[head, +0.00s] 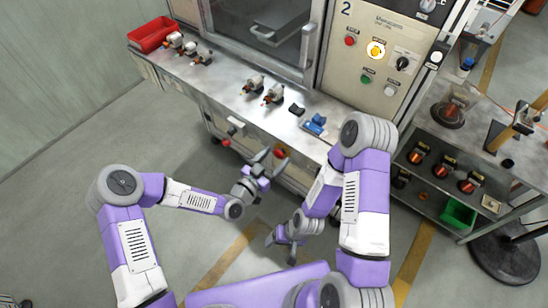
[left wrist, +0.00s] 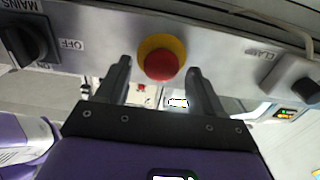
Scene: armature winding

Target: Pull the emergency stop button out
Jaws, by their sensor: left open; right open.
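The emergency stop button is a red mushroom knob (left wrist: 160,66) on a yellow collar (left wrist: 143,47), on the grey front panel in the left wrist view. It also shows as a red spot on the bench front in the head view (head: 280,153). My left gripper (head: 267,162) is open and faces the knob. In the left wrist view its two fingers stand left and right of the knob, with gaps at both sides; I cannot tell how far their tips are from the panel. My right gripper (head: 281,249) is open and empty, low in front of the bench.
On the same panel are a black MAINS switch (left wrist: 25,40) at left and a CLAMP switch (left wrist: 293,76) at right. The bench top (head: 225,85) holds several armatures, a red bin (head: 152,34) and a blue fixture (head: 315,124). A control panel stands behind. Floor at left is clear.

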